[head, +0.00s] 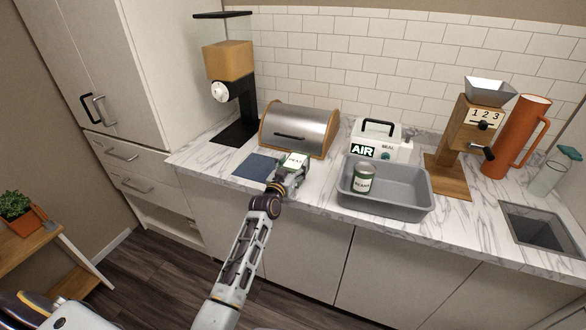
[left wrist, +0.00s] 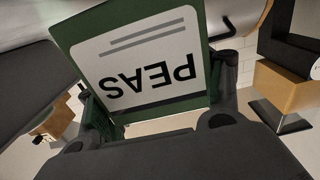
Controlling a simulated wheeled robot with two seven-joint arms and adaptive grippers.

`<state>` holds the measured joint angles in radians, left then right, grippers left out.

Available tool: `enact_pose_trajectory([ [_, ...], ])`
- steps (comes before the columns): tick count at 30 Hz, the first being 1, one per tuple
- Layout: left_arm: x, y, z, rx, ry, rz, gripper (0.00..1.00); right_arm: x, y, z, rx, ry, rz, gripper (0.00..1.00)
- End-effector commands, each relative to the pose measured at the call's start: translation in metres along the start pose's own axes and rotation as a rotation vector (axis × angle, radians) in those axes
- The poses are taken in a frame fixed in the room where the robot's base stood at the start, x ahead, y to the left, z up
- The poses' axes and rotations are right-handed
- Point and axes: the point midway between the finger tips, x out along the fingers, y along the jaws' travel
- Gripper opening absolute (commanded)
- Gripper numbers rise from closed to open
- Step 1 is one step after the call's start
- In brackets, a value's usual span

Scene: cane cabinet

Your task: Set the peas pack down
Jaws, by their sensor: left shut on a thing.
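The peas pack (head: 295,160) is a green pack with a white label. It is in my left gripper (head: 287,179), over the counter's front part, beside the dark blue mat (head: 255,167). In the left wrist view the pack (left wrist: 135,60) fills the upper middle, its "PEAS" label upside down, between the fingers of my left gripper (left wrist: 155,120). The gripper is shut on the pack. I cannot tell whether the pack's underside touches the counter. My right gripper is not in view.
A grey bin (head: 403,197) holding a labelled can (head: 364,177) stands to the right. A bread box (head: 297,129) is behind the pack, and a white AIR device (head: 377,140) is behind the bin. A coffee machine (head: 232,85) stands at the back left. The sink (head: 541,228) is far right.

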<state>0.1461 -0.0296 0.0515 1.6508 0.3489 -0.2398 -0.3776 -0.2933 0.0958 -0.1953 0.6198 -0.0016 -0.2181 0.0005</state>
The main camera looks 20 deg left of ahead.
Motion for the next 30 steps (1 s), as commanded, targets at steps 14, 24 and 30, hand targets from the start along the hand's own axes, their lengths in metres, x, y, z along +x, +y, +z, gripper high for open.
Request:
enact_pose_trajectory([
  [14,0.0002,-0.0002,0.0079,-0.001,0.004,-0.001,0.29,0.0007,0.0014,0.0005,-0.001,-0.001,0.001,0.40],
  [24,-0.0001,-0.0001,0.0114,-0.001,0.001,-0.001,0.88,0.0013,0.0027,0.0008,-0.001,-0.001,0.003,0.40],
  [30,0.0000,-0.0001,0.0114,-0.001,0.001,-0.001,0.88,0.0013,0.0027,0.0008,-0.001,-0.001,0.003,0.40],
])
